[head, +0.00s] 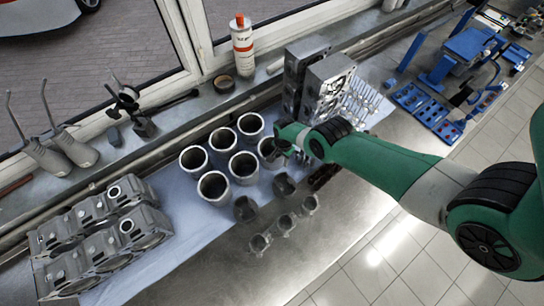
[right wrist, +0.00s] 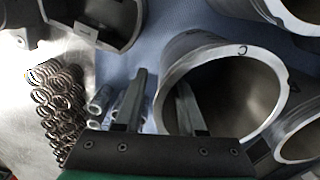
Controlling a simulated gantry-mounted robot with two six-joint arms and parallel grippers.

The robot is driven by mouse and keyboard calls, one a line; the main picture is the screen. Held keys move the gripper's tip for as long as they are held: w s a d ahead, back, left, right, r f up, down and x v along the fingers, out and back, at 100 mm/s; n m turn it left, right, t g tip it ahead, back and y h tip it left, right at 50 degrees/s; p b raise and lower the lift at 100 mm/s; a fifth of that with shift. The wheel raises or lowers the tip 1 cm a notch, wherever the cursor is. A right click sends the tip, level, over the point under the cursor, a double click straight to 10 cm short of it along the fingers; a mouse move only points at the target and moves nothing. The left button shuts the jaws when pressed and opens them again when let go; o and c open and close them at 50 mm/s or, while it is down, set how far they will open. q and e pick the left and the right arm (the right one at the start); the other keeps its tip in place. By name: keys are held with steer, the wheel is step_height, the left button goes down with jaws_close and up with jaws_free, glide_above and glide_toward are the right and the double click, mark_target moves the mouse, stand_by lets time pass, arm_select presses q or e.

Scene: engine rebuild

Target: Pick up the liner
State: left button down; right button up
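Several grey metal liners stand upright in a cluster on the blue mat. The rightmost liner (head: 266,147) is partly hidden by my right gripper (head: 279,155). In the right wrist view this liner (right wrist: 192,46) shows its open bore, with a "C"-like mark on its rim. My right gripper (right wrist: 160,82) is open there. Its right finger overlaps the bore and its left finger is outside, so the near wall lies between them. I cannot tell whether either finger touches the wall. My left gripper is not in view.
Other liners (head: 214,187) stand close by on the left. Pistons (head: 245,208) and connecting rods (head: 260,243) lie in front. Springs (right wrist: 60,105) are at the left in the wrist view. Engine blocks (head: 120,230) stand at left, and cylinder heads (head: 326,85) stand behind my gripper.

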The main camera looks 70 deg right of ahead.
step_height(320, 180, down, 2)
steer(key=shift+f+b, duration=0.2)
steer(key=shift+b, duration=0.35)
steer(key=shift+r, duration=0.2)
jaws_close()
stand_by(0.7)
